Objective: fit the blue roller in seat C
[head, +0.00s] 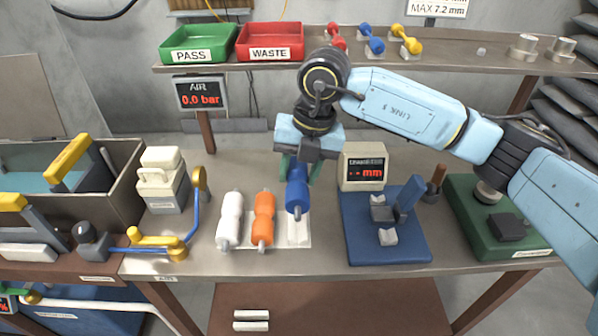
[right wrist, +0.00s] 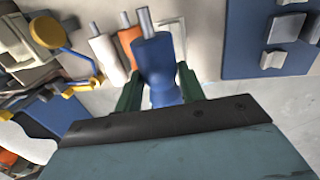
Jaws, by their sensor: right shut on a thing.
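The blue roller (head: 297,192) hangs below my right gripper (head: 299,172), whose green fingers are shut on it. It is steeply tilted, with its metal shaft end toward the front. In the right wrist view the blue roller (right wrist: 158,65) sits between the green fingers, its shaft pointing away. It is above or just over the right end of a pale mat (head: 301,229), where a white empty rest shows; the exact gap cannot be told. A white roller (head: 230,218) and an orange roller (head: 263,220) lie to the left. I see no legible seat C label. My left gripper is not in view.
A blue fixture (head: 410,248) with grey V-blocks stands to the right, before a gauge display (head: 362,167). A green base (head: 510,246) is farther right. A shelf holds green PASS (head: 198,54) and red WASTE (head: 270,53) bins.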

